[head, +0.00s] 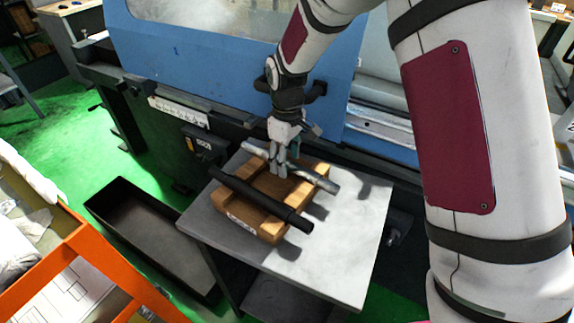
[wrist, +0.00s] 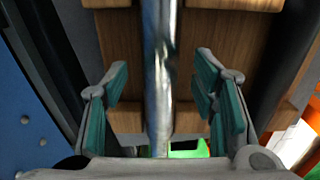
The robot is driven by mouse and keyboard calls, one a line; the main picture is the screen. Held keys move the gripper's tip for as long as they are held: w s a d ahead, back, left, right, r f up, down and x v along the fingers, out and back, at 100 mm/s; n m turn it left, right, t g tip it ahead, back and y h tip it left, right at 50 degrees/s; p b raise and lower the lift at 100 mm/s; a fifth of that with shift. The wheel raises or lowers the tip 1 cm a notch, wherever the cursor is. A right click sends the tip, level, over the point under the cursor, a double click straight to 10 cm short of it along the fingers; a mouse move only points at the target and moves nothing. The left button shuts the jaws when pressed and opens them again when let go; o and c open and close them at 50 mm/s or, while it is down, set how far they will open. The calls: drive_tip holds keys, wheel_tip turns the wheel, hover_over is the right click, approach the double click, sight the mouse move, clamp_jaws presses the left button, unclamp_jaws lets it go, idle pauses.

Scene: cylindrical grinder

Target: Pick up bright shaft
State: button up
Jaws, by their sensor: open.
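The bright shaft (head: 318,181) is a shiny metal rod lying across the rear of a wooden rack (head: 265,233). A dark shaft (head: 260,200) lies across the front of the same rack, roughly parallel to it. My gripper (head: 280,170) points down over the middle of the bright shaft and hides part of it. In the wrist view, the bright shaft (wrist: 158,70) runs lengthwise between the open, teal-padded fingers of my gripper (wrist: 160,92). A gap shows on each side, so the fingers do not touch it there. The wooden rack (wrist: 120,60) shows beneath.
The rack stands on a grey table (head: 355,225) with free room at its right. The blue grinder (head: 205,60) stands close behind. A black open bin (head: 130,225) is on the green floor at left, and an orange frame (head: 95,250) is at the lower left.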

drive_tip(key=shift+f, duration=0.75)
drive_tip(key=shift+c, duration=0.6)
clamp_jaws()
drive_tip(key=shift+w+r, duration=0.15)
